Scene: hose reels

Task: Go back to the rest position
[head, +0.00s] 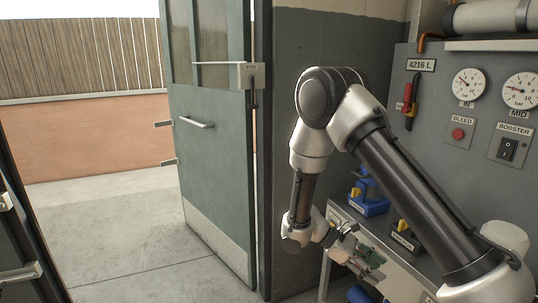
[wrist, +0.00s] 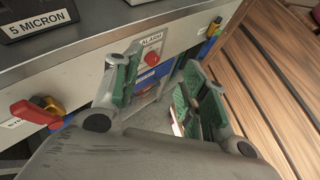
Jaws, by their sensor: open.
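My gripper (head: 368,257) hangs low at the end of my arm in the head view, beside the front of the grey workbench. In the wrist view my gripper (wrist: 160,64) has its two green-padded fingers apart, with nothing between them. The fingers are near the bench front, which carries an ALARM label (wrist: 151,40) and a red knob (wrist: 152,58). Whether a finger touches the bench front, I cannot tell.
A red-handled valve (wrist: 36,112) juts from the bench front. Blue units (head: 369,206) with yellow tops stand on the bench. Gauges (head: 469,84) and a BOOSTER switch (head: 507,149) are on the wall panel. A green door (head: 212,150) stands open left; the floor (head: 120,235) there is clear.

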